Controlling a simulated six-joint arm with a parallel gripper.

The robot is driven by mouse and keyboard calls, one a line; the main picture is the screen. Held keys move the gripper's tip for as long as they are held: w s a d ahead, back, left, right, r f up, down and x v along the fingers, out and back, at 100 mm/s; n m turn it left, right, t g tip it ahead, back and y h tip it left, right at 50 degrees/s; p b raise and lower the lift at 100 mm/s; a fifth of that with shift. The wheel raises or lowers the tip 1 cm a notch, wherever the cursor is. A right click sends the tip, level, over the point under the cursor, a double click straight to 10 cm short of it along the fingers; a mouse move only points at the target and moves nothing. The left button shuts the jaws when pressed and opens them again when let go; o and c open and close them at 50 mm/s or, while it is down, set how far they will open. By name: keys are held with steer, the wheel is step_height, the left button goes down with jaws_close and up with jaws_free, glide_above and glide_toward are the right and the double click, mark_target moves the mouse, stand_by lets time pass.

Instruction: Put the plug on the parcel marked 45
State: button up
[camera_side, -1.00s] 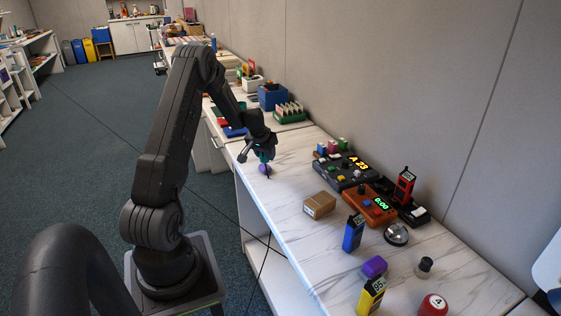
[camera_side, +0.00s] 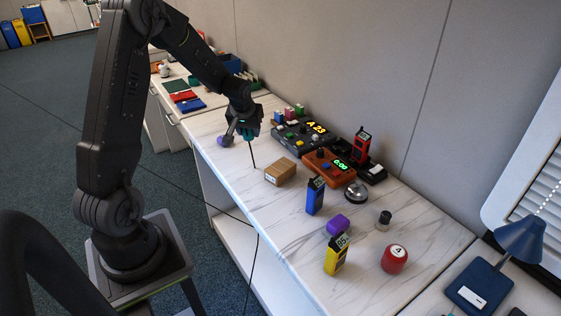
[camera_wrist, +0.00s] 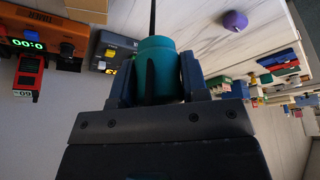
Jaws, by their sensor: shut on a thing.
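My gripper (camera_side: 247,133) is shut on a teal cylinder (camera_wrist: 158,68), apparently the plug, with a thin black rod or cord coming out of its end. In the side view the teal part (camera_side: 250,130) is mostly hidden by the fingers, and the black line hangs down toward the white table. A brown cardboard parcel (camera_side: 280,172) lies on the table to the right of and nearer than the gripper, apart from it. I cannot read any number on the parcel.
A purple ball (camera_side: 224,141) sits left of the gripper. An orange box with a green display (camera_side: 329,167) and a dark box (camera_side: 303,137) stand behind the parcel. A blue handheld device (camera_side: 315,195) stands to its right. Marble-patterned table (camera_side: 225,165) is clear left of the parcel.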

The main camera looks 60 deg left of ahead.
glide_above(282, 162)
steer(key=s+d, duration=0.1)
step_height(282, 162, down, 6)
steer(key=shift+f, duration=2)
steer(key=o, duration=0.9)
steer(key=shift+f, duration=0.1)
